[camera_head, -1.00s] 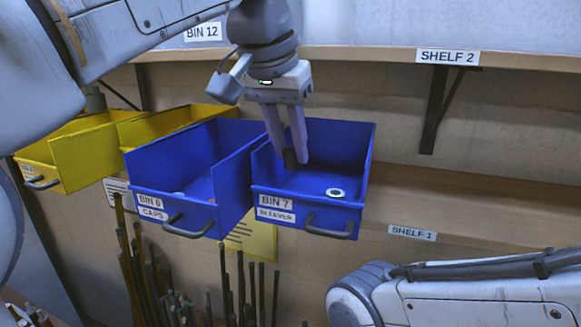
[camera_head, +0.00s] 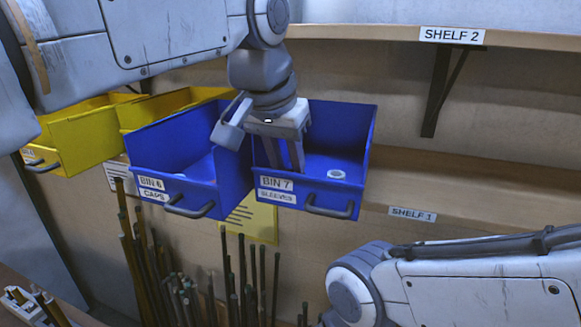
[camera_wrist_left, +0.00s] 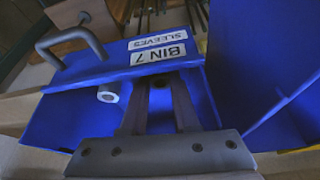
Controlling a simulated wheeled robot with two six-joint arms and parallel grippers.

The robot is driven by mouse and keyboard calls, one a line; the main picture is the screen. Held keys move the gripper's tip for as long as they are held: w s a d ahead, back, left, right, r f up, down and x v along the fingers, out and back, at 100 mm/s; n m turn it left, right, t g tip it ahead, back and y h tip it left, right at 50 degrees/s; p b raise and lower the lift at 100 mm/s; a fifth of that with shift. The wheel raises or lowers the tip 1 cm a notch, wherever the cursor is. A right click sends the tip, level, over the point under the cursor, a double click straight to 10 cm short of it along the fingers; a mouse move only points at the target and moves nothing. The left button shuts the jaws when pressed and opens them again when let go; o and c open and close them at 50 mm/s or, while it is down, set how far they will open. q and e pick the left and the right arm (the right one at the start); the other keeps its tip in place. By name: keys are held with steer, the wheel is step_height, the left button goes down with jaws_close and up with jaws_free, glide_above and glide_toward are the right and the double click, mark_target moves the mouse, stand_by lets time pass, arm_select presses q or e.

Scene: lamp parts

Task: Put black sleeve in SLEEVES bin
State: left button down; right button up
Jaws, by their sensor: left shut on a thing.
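My left gripper (camera_head: 284,165) reaches down into the blue SLEEVES bin, BIN 7 (camera_head: 334,192), with its fingertips low behind the front wall. In the left wrist view the fingers (camera_wrist_left: 160,90) are shut on the black sleeve (camera_wrist_left: 160,82), a small dark piece between the tips near the bin's front wall. The sleeve is hidden by the bin front in the head view. The SLEEVES bin also shows in the left wrist view (camera_wrist_left: 100,68). Of my right arm only links show at lower right; its gripper is out of view.
A white ring (camera_head: 336,174) lies in the SLEEVES bin, right of the fingers; it also shows in the wrist view (camera_wrist_left: 108,93). The blue CAPS bin (camera_head: 185,195) adjoins on the left, with yellow bins (camera_head: 80,150) beyond. SHELF 2 (camera_head: 500,40) runs above; several rods stand below.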

arm_select(q)
steer(key=c, duration=0.9)
jaws_free()
steer(key=shift+f, duration=0.1)
steer(key=shift+c, duration=0.2)
steer(key=v, duration=1.2)
steer(key=shift+a, duration=0.1)
